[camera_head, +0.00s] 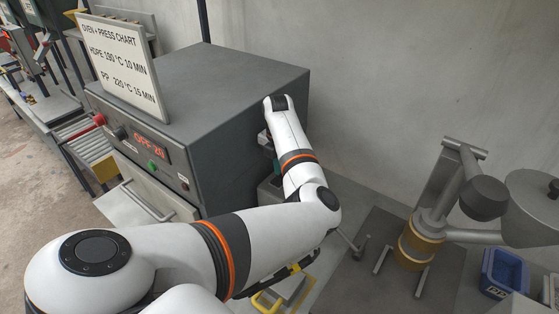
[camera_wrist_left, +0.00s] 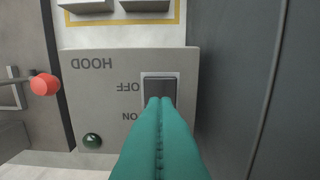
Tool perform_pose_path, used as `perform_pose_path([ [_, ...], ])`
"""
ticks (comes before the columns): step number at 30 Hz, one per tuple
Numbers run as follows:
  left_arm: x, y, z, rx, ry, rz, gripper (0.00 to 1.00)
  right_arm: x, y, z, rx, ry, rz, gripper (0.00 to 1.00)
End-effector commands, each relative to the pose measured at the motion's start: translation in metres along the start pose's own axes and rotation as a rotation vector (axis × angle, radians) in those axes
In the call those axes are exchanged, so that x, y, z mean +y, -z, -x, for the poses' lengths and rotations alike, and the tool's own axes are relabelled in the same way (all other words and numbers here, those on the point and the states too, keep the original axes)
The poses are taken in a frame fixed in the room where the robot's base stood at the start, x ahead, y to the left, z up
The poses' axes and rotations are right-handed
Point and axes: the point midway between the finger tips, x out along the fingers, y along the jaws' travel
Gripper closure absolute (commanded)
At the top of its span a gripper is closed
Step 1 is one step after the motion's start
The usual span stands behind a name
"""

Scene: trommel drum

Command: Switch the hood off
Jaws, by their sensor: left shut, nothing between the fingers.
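In the left wrist view a grey plate (camera_wrist_left: 75,105) reads HOOD, OFF and ON, upside down in this view. A dark rocker switch (camera_wrist_left: 160,86) sits in a pale frame beside the OFF and ON marks. A dark green round lamp (camera_wrist_left: 92,141) is on the plate beside ON. My left gripper (camera_wrist_left: 160,102) has its teal fingers shut together and empty. Its tips overlap the ON-side part of the switch; I cannot tell if they touch it. In the head view the switch is hidden behind my left arm, and only a bit of the teal fingers (camera_head: 277,167) shows.
A grey oven (camera_head: 235,85) with a red display and a chart sign (camera_head: 122,68) stands left of my arm. A red knob (camera_wrist_left: 44,84) shows in the wrist view. A blue bin (camera_head: 502,272) and a grey pedestal device (camera_head: 420,240) stand at right.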

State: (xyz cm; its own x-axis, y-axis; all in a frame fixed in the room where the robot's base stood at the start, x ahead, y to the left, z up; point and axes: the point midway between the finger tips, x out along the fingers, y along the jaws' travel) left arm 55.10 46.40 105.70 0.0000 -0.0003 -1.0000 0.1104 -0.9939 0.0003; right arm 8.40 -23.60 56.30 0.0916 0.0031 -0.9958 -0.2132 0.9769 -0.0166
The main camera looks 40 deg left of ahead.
Motion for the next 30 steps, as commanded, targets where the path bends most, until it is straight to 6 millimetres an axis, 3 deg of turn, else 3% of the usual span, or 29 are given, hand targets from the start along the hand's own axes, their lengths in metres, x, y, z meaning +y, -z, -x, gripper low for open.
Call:
perform_pose_path([
  [15, 0.0, 0.0, 0.044, 0.0, 0.0, 0.0, 1.0, 0.001, -0.004, 0.041, 0.0, -0.002, -0.001, 0.64],
  [30, 0.0, 0.0, 0.043, 0.0, 0.0, 0.0, 1.0, 0.001, -0.004, 0.04, 0.0, -0.001, -0.001, 0.64],
])
